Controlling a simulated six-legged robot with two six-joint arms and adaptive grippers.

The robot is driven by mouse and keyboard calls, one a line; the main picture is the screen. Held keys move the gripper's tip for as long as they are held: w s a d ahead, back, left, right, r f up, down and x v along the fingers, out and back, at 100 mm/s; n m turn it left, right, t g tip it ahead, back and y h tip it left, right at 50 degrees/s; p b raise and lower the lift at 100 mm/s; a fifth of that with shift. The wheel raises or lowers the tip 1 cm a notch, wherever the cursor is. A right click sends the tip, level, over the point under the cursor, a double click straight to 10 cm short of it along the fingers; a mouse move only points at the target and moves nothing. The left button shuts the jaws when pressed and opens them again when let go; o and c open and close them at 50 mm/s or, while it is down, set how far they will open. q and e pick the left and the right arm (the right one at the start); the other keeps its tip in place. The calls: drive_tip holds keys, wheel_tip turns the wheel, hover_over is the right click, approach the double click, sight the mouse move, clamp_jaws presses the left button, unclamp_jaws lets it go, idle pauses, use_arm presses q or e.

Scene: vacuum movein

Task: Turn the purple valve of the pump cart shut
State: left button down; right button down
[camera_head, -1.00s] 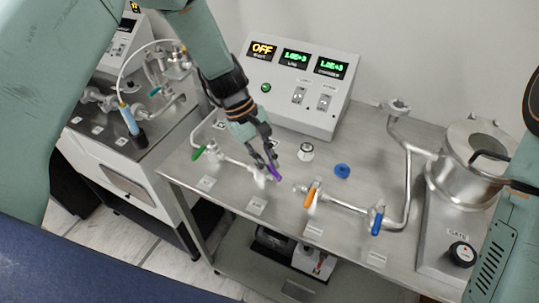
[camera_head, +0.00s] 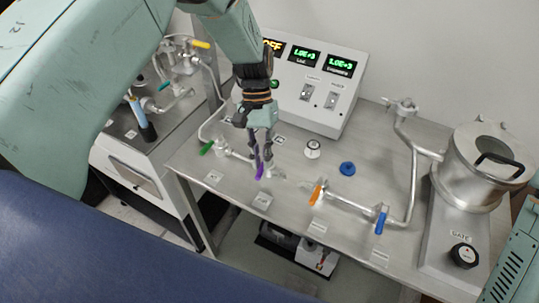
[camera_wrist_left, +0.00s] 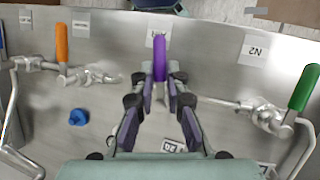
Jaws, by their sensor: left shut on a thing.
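The purple valve handle (camera_head: 259,169) is on the pipe line on top of the pump cart (camera_head: 330,263). In the head view it points toward the cart's front edge. My left gripper (camera_head: 261,158) comes down from above and is shut on the handle. In the left wrist view the purple handle (camera_wrist_left: 159,58) stands between the two fingertips (camera_wrist_left: 160,82), pointing up the picture. The valve body under it is partly hidden by the fingers. My right gripper is not in view; only part of my right arm shows at the right edge.
A green handle (camera_head: 207,147) is left of the purple one; orange (camera_head: 317,192) and blue (camera_head: 380,220) handles are to the right. A blue cap (camera_head: 347,168) and a white-topped knob (camera_head: 312,148) lie behind. The control box (camera_head: 312,85) and chamber (camera_head: 468,165) stand near.

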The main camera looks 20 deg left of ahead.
use_arm(q)
drive_tip(key=shift+w+a+m+y, duration=0.1)
drive_tip(key=shift+a+m+y, duration=0.1)
drive_tip(key=shift+m, duration=0.3)
drive_tip(key=shift+a+m+y, duration=0.1)
drive_tip(key=shift+m+y, duration=0.1)
drive_tip(key=shift+m, duration=0.3)
drive_tip(key=c, duration=1.3)
unclamp_jaws()
drive_tip(key=shift+c, duration=0.2)
drive_tip(key=v, duration=1.2)
drive_tip(key=shift+w, duration=0.15)
drive_tip(key=shift+f, duration=0.1)
